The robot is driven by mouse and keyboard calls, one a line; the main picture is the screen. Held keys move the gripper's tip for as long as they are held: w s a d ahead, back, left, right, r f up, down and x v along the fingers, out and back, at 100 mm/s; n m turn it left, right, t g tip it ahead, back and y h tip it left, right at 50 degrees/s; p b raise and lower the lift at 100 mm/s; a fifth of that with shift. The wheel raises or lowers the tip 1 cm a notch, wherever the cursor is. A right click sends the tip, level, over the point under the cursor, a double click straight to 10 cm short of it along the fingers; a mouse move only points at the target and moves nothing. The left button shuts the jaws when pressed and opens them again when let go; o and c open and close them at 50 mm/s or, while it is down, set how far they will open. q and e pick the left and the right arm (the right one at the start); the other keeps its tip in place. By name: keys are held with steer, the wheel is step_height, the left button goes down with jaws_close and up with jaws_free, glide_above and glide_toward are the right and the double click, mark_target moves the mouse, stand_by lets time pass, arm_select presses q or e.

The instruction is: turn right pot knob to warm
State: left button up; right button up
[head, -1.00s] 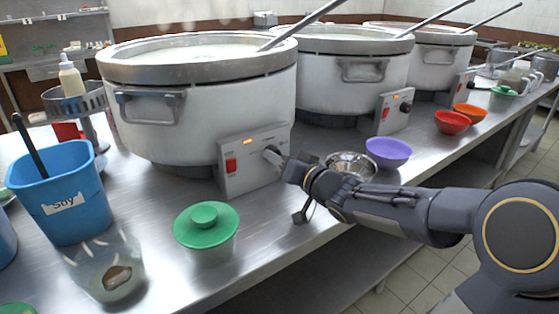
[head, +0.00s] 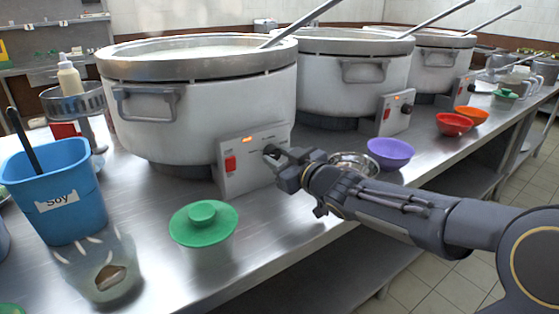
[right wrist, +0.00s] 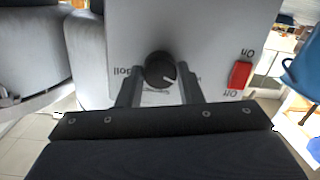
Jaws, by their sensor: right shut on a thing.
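The nearest pot (head: 200,110) is a large white stockpot with a grey rim. Its control box (head: 252,165) carries a red switch (head: 230,163), a lit orange lamp and a black knob (right wrist: 160,70). My right gripper (head: 272,153) is at the front of this box. In the right wrist view its two fingers (right wrist: 160,88) stand on either side of the knob, shut on it. The knob's white pointer mark points to the lower right of that view. The panel print is upside down there and partly hidden by the fingers. My left gripper is not in view.
Two more pots, a middle one (head: 352,80) and a far one (head: 440,65), stand behind. A purple bowl (head: 390,153) and a metal bowl (head: 354,163) sit right of my gripper.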

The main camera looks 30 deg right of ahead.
stand_by(0.4)
steer(key=o, duration=1)
steer(key=shift+s, duration=0.1)
steer(key=s+p, duration=0.1)
steer(key=s, duration=0.4)
steer(key=s+p, duration=0.1)
steer(key=s, duration=0.1)
steer(key=shift+s+d+r+p, duration=0.3)
steer(key=shift+d, duration=0.1)
steer(key=shift+s, duration=0.1)
